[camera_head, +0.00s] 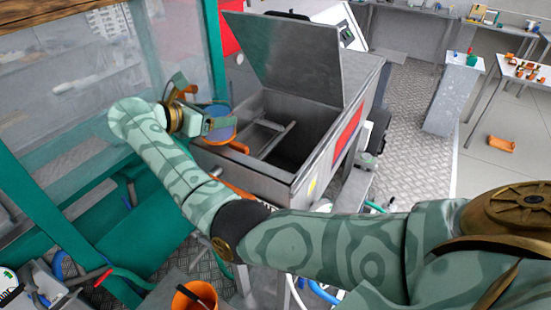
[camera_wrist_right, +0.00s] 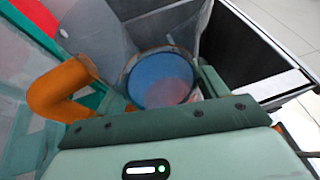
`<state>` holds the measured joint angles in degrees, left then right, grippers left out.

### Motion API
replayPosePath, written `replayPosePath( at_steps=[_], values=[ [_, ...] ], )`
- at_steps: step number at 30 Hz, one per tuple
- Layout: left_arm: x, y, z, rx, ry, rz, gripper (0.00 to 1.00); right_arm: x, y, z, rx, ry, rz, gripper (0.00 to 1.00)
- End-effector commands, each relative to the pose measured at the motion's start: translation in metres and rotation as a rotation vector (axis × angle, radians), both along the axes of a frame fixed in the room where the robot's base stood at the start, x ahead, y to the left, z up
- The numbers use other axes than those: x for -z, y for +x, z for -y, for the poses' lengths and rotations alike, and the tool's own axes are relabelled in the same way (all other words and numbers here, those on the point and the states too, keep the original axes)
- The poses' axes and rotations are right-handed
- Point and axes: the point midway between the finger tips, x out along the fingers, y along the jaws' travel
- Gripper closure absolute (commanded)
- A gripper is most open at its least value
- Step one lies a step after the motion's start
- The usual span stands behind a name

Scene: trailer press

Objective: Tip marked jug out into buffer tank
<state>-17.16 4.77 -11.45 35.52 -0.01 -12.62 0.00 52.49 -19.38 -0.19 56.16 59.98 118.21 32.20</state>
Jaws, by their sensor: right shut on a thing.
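The buffer tank (camera_head: 323,165) is a grey metal box with its hinged lid (camera_head: 290,58) raised and its dark inside showing. My right arm reaches across to the tank's left side. My right gripper (camera_head: 211,124) is shut on a jug with a blue round face (camera_head: 219,110) and orange parts, held by the tank's left rim. In the wrist view the blue face (camera_wrist_right: 160,79) shows beyond the gripper, with a curved orange part (camera_wrist_right: 58,90) to its left. I cannot tell the jug's exact tilt, and no marking on it is readable. My left gripper is not in view.
A green-framed clear panel (camera_head: 75,90) stands close on the left. An orange container (camera_head: 194,297) is at the bottom. A white table (camera_head: 520,75) with several small orange things stands at the far right. An orange piece (camera_head: 501,144) lies on the floor.

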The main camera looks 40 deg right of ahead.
Motion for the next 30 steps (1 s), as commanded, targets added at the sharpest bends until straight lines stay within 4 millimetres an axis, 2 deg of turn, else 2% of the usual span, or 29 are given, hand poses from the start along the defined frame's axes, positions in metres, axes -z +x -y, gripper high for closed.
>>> replayPosePath(
  at_steps=[14, 23, 30],
  values=[
    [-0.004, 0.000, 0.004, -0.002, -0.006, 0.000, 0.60, -0.007, -0.001, 0.001, -0.002, 0.026, 0.043, 0.66],
    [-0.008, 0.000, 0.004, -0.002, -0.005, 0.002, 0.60, -0.015, -0.004, 0.003, -0.003, 0.107, 0.157, 0.66],
    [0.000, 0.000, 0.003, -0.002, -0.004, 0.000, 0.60, -0.011, -0.007, 0.005, -0.002, 0.176, 0.256, 0.66]
  ],
)
